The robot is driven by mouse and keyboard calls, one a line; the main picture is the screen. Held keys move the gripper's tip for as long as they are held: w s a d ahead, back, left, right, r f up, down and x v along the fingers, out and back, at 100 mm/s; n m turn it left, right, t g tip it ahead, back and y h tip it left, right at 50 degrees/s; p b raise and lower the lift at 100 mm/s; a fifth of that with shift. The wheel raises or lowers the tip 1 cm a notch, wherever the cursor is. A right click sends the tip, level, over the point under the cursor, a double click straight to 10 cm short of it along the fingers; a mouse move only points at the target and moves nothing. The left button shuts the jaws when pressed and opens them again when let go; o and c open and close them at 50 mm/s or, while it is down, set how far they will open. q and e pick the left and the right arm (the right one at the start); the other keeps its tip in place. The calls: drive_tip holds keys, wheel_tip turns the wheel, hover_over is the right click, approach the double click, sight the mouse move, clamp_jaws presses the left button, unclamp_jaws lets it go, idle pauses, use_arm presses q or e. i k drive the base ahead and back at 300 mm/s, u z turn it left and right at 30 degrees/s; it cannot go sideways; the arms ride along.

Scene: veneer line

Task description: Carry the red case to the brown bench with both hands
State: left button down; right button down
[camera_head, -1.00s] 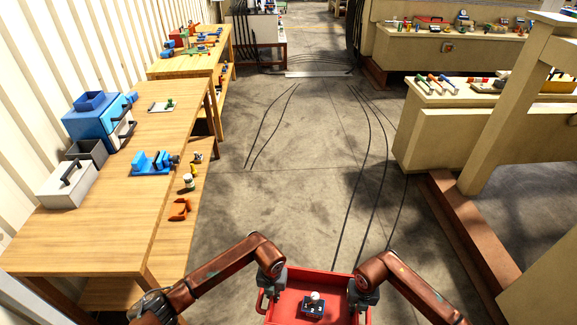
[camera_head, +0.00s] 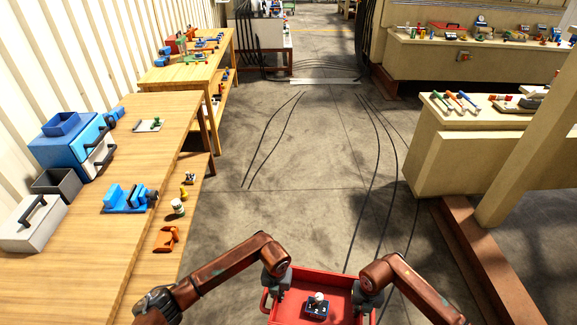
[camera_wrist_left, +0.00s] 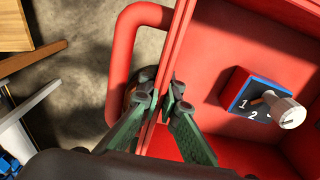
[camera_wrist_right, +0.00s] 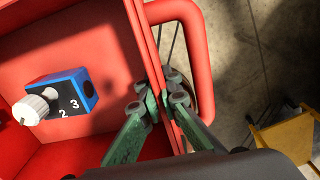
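The red case (camera_head: 340,278) is an open tray with a bar handle at each side, at the bottom of the head view. A small blue box with a pale knob (camera_head: 317,306) lies inside it. My left gripper (camera_wrist_left: 168,97) is shut on the case's left wall beside the handle. My right gripper (camera_wrist_right: 165,92) is shut on the right wall beside its handle. The case is held over the floor. A brown wooden bench (camera_head: 150,195) stands close at left, and another (camera_head: 200,72) stands behind it; I cannot tell which is the task's bench.
A beige bench (camera_head: 450,150) and a post stand at right. The floor aisle (camera_head: 310,170) ahead is clear, with dark lines along it.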

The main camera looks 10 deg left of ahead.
sight(83, 261)
drive_tip(key=i, duration=2.05)
drive_tip(key=u, duration=3.35)
